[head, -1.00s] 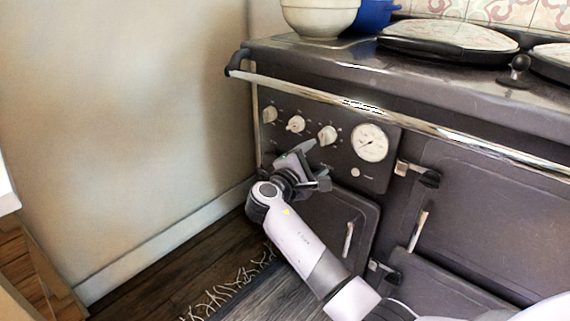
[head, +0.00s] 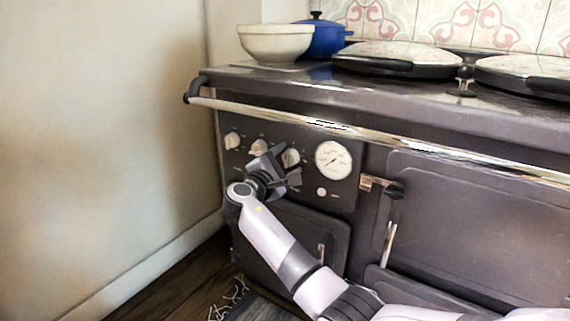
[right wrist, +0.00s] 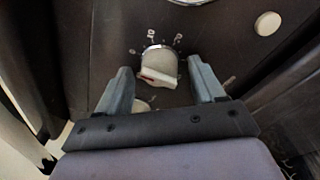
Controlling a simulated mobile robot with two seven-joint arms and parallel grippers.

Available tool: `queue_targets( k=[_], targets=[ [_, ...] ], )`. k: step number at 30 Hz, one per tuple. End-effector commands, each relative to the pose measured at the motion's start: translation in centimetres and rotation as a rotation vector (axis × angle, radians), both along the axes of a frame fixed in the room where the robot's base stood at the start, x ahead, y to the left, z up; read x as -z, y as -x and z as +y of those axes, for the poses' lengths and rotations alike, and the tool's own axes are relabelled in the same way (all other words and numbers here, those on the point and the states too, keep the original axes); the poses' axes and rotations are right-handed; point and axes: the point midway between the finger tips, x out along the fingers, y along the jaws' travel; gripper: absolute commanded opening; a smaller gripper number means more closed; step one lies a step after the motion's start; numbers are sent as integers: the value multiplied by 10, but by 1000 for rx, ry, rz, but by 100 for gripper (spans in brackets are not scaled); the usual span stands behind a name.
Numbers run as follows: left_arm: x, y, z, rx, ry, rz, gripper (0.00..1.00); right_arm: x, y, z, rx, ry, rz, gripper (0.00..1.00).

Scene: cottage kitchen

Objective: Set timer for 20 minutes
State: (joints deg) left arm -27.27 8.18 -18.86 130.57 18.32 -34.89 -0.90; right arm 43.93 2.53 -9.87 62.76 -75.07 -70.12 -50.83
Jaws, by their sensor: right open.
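The dark stove's control panel holds a left knob (head: 232,140), a middle knob (head: 259,148), a right knob (head: 291,157) and a round white dial gauge (head: 333,160). My right gripper (head: 284,166) is open at the panel, just below and left of the right knob in the head view. In the right wrist view, a pale knob (right wrist: 160,62) with a red mark shows between the two open fingertips (right wrist: 160,76). It looks like the right knob; contact cannot be told. Another knob (right wrist: 143,105) is partly hidden behind the gripper. My left gripper is out of view.
A chrome rail (head: 330,127) runs along the stove front above the knobs. A cream bowl (head: 276,44) and a blue pot (head: 328,38) stand on top. A wall (head: 110,150) closes off the left side. A small white button (head: 321,191) sits below the gauge.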

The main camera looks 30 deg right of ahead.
Motion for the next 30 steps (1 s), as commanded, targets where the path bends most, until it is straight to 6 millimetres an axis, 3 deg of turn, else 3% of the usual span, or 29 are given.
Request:
queue_targets(
  k=[1,6,19,30],
  targets=[
    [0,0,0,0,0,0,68,0,0,0,0,0,0,68],
    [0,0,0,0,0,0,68,0,0,0,0,0,0,13],
    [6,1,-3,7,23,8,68,3,0,0,0,-25,-63,13],
    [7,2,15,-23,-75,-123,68,6,0,1,1,-134,-330,13]
  ],
)
